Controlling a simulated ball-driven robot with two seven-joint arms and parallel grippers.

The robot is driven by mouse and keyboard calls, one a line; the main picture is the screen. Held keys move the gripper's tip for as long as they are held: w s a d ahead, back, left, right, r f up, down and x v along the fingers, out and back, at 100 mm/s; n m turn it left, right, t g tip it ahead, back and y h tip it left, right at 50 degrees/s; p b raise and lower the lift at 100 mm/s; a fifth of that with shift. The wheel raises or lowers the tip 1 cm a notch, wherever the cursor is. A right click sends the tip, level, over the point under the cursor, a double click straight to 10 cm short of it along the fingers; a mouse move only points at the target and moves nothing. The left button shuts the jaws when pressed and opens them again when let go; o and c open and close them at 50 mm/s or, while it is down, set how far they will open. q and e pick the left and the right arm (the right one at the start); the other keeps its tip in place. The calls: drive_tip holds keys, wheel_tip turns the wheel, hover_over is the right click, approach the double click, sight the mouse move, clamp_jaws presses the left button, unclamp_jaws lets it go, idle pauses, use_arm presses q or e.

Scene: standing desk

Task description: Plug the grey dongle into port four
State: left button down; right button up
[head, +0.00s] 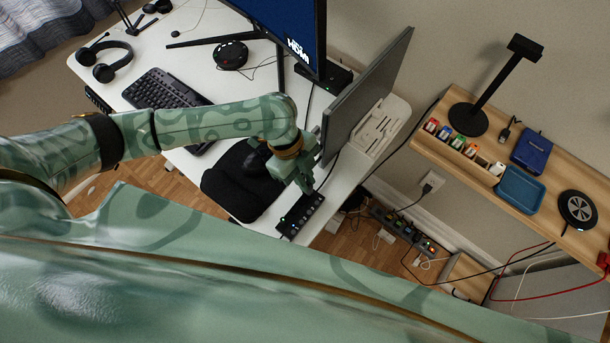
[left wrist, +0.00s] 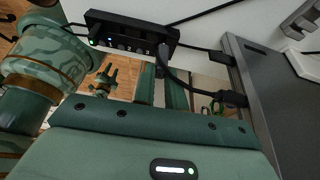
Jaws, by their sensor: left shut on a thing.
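A black port hub (head: 300,215) with a row of ports and small lights lies at the desk's near right edge. It also shows at the top of the left wrist view (left wrist: 130,36), with a dark plug and cable at its right end. My left gripper (head: 305,183) points down close above the hub in the head view.
A monitor (head: 365,95) stands right of the gripper, close to the hub. A black wrist rest (head: 232,192) and mouse (head: 254,158) lie left. A wooden shelf (head: 545,150) holds a blue tray (head: 520,188) and several coloured pieces. Cables run beside the hub.

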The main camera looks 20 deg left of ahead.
use_arm(q)
drive_tip(key=shift+f+b, duration=0.4)
drive_tip(key=shift+f, duration=0.5)
drive_tip(key=c, duration=1.4)
unclamp_jaws()
drive_tip(key=shift+o, duration=0.2)
drive_tip(key=shift+r, duration=0.15)
drive_tip(key=p+v, duration=0.4)
drive_tip(key=v, duration=1.2)
drive_tip(key=shift+p, duration=0.3)
drive_tip(key=shift+a, duration=0.1)
